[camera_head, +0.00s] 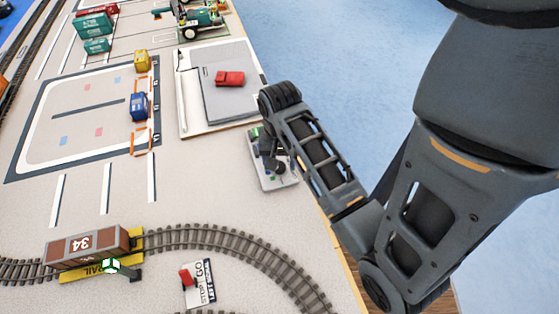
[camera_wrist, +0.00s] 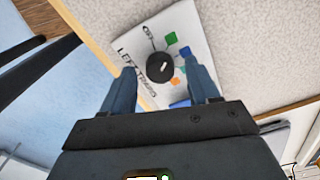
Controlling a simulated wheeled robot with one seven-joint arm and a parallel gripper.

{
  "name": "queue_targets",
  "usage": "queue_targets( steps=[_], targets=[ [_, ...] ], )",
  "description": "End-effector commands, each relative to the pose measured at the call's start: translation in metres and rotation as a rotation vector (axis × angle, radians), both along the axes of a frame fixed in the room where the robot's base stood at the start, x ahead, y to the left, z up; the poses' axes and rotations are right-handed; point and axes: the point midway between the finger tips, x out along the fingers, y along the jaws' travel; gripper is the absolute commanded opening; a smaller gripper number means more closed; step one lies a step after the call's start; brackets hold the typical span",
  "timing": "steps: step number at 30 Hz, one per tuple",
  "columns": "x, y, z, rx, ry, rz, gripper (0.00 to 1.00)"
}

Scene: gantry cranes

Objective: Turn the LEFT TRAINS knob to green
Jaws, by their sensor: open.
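The LEFT TRAINS panel (camera_wrist: 205,45) is a light plate at the table's edge, with green (camera_wrist: 171,38), blue (camera_wrist: 185,52), orange (camera_wrist: 175,81) and further blue patches around a round black knob (camera_wrist: 160,67). A short white mark shows on the knob; I cannot surely tell which patch it points to. In the head view the panel (camera_head: 287,181) is partly covered by my gripper (camera_head: 268,150). In the wrist view my gripper (camera_wrist: 158,70) is open, with its fingers on either side of the knob and no clear contact.
A raised grey pad with a red car (camera_head: 229,78) lies behind the panel. A GO/STOP panel with a red lever (camera_head: 186,276) stands near the curved track (camera_head: 240,248). A brown wagon (camera_head: 88,245) is on the track at left. The table's edge runs close beside the panel.

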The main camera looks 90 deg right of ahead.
Motion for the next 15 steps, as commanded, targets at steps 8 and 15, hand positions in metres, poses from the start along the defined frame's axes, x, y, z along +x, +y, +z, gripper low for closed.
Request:
queue_targets(
  steps=[8,15],
  targets=[
    [0.001,-0.001,0.043,-0.005,-0.004,0.001,0.60],
    [0.001,-0.001,0.070,-0.003,-0.002,0.000,0.60]
  ],
)
